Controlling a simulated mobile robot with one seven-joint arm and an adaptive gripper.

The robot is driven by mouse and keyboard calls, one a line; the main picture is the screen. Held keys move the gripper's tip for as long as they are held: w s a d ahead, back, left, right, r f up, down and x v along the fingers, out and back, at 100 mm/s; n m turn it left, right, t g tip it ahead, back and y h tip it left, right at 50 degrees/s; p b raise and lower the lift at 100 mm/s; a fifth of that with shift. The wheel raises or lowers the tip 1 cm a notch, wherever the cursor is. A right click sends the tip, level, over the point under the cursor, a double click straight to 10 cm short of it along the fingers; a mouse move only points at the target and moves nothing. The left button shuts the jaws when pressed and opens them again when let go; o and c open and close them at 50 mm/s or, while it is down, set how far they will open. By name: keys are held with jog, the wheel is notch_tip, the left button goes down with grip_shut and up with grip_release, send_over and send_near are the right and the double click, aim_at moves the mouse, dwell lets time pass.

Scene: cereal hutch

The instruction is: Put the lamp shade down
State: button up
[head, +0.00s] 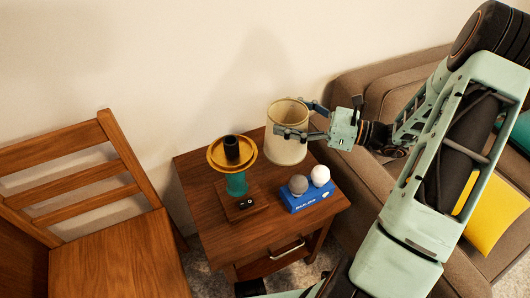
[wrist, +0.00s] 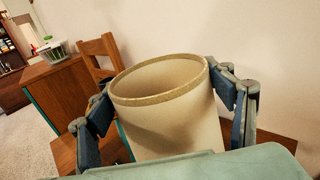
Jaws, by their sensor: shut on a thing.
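The lamp shade (head: 287,147) is a cream drum, open at the top with a tan rim. It is at the back right of the small wooden side table (head: 200,193). My gripper (head: 292,118) is shut on the shade, with one finger on each side. In the wrist view the shade (wrist: 172,110) fills the middle between my fingers, slightly tilted in the picture. Its lower edge is hidden there, and I cannot tell whether it touches the table top. The lamp base (head: 237,183), with a teal stem, gold dish and black socket, stands left of the shade.
A blue box (head: 311,198) with a grey ball and a white ball sits at the table's front right. A wooden chair (head: 120,250) is at left, a brown sofa (head: 352,98) with a yellow cushion (head: 497,222) at right. The wall is close behind.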

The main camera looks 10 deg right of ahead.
aim_at(281, 110)
jog(key=w+f, duration=0.1)
jog(key=w, duration=0.1)
jog(key=w+f+b, duration=0.1)
jog(key=w, duration=0.1)
jog(key=w+f, duration=0.1)
jog(key=w, duration=0.1)
jog(key=shift+w+a+f+b, duration=0.2)
jog(key=shift+w+b, duration=0.1)
jog(key=shift+w, duration=0.1)
jog(key=w+f+b, duration=0.2)
jog(key=w+f, duration=0.3)
jog(key=f, duration=0.3)
jog(key=shift+w+f+b, duration=0.25)
jog(key=shift+f+b, duration=0.15)
jog(key=shift+f, duration=0.1)
jog(key=o, duration=1.5)
